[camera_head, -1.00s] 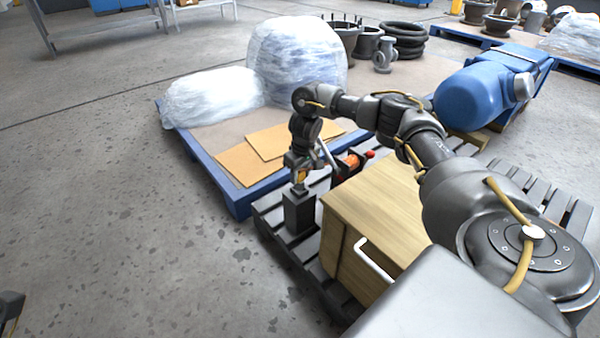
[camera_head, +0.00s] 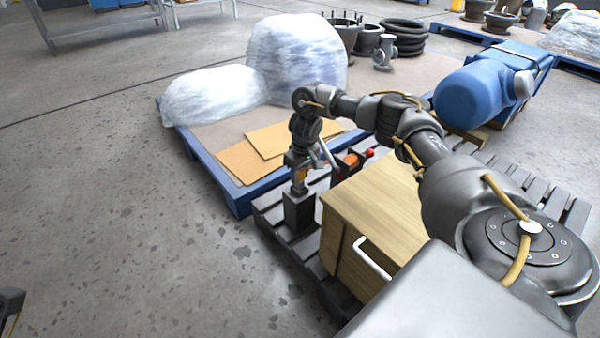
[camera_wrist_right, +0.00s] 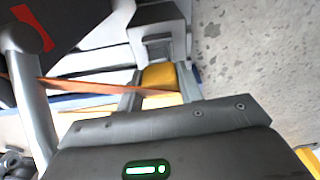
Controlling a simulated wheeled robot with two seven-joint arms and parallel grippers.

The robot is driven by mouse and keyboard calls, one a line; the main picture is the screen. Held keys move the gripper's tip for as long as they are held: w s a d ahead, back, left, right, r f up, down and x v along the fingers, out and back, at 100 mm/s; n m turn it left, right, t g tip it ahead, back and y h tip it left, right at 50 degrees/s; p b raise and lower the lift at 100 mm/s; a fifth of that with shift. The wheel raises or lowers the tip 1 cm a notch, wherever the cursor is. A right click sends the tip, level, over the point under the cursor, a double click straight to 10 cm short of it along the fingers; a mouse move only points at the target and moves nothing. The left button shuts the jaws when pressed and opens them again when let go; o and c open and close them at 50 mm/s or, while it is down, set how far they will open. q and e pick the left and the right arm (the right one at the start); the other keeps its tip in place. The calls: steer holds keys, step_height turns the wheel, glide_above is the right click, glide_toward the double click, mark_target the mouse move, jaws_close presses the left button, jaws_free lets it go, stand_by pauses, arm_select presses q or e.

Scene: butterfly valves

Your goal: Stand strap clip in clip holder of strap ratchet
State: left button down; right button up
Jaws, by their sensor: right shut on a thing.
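My right gripper (camera_head: 299,187) points down just above a dark upright box (camera_head: 299,213), which looks like the clip holder. In the right wrist view the gripper (camera_wrist_right: 160,88) is shut on a yellow piece, apparently the strap clip (camera_wrist_right: 159,75). A grey part with a slot (camera_wrist_right: 158,43) lies right beyond the clip. I cannot tell whether the clip touches it or is inside it. An orange strap (camera_wrist_right: 85,86) runs left from the clip. The strap ratchet (camera_head: 350,161), orange with a red knob, is right of the gripper. A dark piece of my left arm (camera_head: 10,303) shows at the left edge.
A wooden box (camera_head: 385,210) with a white handle stands on a dark slatted pallet (camera_head: 270,217), close right of the holder. Behind is a blue-edged pallet (camera_head: 240,199) with cardboard sheets and wrapped bundles (camera_head: 297,58). The floor at left is clear.

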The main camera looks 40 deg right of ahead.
steer(key=shift+f+p, duration=0.4)
steer(key=shift+p, duration=0.35)
stand_by(0.5)
steer(key=shift+f+p, duration=0.55)
steer(key=shift+f, duration=0.05)
stand_by(0.6)
steer(key=o, duration=1.2)
step_height(320, 180, up, 11)
steer(key=s+p, duration=0.1)
steer(key=p, duration=0.4)
steer(key=shift+s+f, duration=0.1)
